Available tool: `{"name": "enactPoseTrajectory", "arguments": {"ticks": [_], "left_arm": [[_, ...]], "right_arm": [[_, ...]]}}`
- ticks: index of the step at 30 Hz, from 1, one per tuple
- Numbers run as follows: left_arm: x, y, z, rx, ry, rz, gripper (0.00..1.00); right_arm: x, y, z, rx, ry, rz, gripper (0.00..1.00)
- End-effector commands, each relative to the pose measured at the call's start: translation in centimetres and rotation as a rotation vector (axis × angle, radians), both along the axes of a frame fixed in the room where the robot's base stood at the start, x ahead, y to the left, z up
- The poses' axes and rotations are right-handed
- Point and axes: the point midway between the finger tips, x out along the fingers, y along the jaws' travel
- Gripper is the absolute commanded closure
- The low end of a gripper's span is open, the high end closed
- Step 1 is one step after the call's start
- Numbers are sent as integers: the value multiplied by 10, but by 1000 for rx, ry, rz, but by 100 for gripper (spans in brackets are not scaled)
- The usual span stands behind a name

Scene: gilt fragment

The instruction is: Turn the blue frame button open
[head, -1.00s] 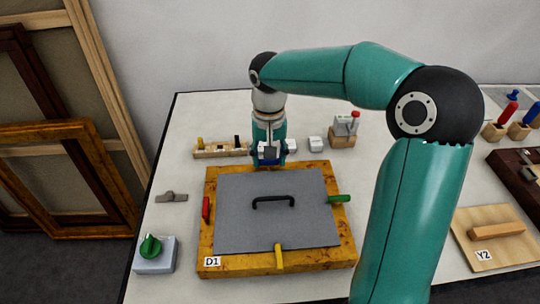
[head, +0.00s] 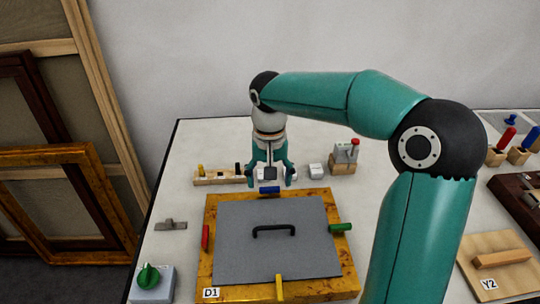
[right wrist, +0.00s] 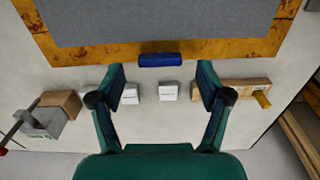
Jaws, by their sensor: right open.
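The blue frame button (head: 270,190) lies on the far rail of the gilt frame (head: 206,262), lengthwise along that rail. It also shows in the right wrist view (right wrist: 160,60), parallel to the frame's edge, with no part seen reaching over the grey panel (head: 235,235). My right gripper (head: 270,184) is open and empty just above and behind the blue button, fingers pointing down. In the right wrist view its fingertips (right wrist: 160,70) stand wide apart, one to each side of the button. My left gripper is not in view.
The panel has a black handle (head: 273,231). A red button (head: 205,237) lies along the left rail; a green one (head: 340,227) and a yellow one (head: 279,287) cross the panel's edge. Small blocks (head: 316,170) and a wooden rack (head: 218,176) stand behind.

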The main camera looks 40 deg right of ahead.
Motion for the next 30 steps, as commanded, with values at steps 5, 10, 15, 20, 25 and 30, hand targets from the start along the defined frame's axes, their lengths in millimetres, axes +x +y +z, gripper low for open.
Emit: {"name": "enactPoseTrajectory", "arguments": {"ticks": [5, 10, 15, 20, 25, 30], "left_arm": [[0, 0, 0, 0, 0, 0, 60], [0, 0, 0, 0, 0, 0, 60], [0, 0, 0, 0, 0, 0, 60], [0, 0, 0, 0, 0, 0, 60], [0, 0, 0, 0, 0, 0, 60], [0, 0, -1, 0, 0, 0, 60]], "right_arm": [[1, 0, 36, -1, -7, -1, 23], [1, 0, 69, -1, -6, 0, 23], [0, 0, 91, -2, -4, 0, 23], [0, 0, 98, -1, -2, 0, 23], [0, 0, 99, -1, -1, 0, 23], [0, 0, 98, -1, -1, 0, 23]]}}
